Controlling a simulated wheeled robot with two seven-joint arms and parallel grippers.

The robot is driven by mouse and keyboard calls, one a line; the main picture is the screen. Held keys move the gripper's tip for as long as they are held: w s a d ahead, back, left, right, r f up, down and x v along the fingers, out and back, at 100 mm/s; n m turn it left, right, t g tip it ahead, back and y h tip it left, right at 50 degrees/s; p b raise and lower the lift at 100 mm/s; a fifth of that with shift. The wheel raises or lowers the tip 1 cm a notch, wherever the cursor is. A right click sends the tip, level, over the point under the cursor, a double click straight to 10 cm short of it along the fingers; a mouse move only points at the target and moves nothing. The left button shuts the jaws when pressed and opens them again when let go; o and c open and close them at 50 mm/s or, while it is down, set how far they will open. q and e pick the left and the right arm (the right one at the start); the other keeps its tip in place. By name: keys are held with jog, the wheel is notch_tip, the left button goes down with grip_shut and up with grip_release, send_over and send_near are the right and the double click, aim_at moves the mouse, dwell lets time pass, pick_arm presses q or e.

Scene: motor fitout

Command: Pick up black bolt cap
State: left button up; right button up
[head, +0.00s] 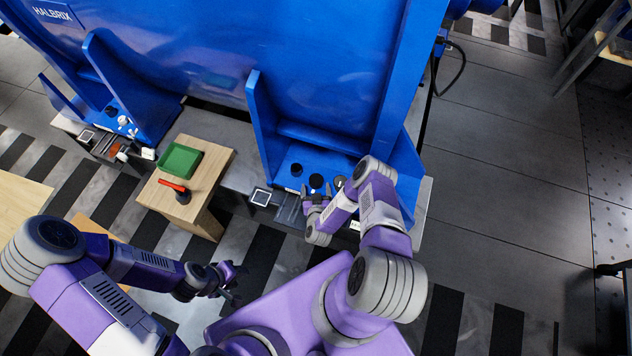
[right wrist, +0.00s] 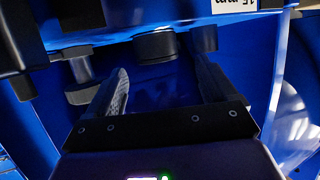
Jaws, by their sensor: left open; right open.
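Black round bolt caps stand on the blue motor base: one at the back left (head: 296,169), one in the middle (head: 316,181) and one at the right (head: 340,182), partly by my right arm. My right gripper (head: 316,194) is open and empty at the front edge of these caps. In the right wrist view, a black cap (right wrist: 157,46) lies ahead between the two open fingers (right wrist: 161,68), apparently untouched. A black T-shaped part (right wrist: 80,76) is left of the left finger. My left gripper (head: 228,280) is open and empty, low over the striped floor.
A wooden block (head: 215,202) with a green tray (head: 181,160) and a red-and-black tool (head: 180,190) stands left of the motor base. Tall blue walls (head: 262,125) flank the caps. A second blue bay (head: 150,115) is farther left. Open floor lies at the right.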

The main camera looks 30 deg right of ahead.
aim_at(316, 184)
jog(key=b+x, duration=0.1)
jog(key=x, duration=0.1)
jog(key=b+x, duration=0.1)
jog(key=x, duration=0.1)
jog(key=shift+w+d+f+b, duration=0.1)
jog(key=shift+d+f+b, duration=0.2)
jog(key=shift+f, duration=0.15)
jog(key=shift+w+d+f, duration=0.1)
jog(key=shift+w+d, duration=0.1)
jog(key=shift+w, duration=0.35)
jog(key=c, duration=1)
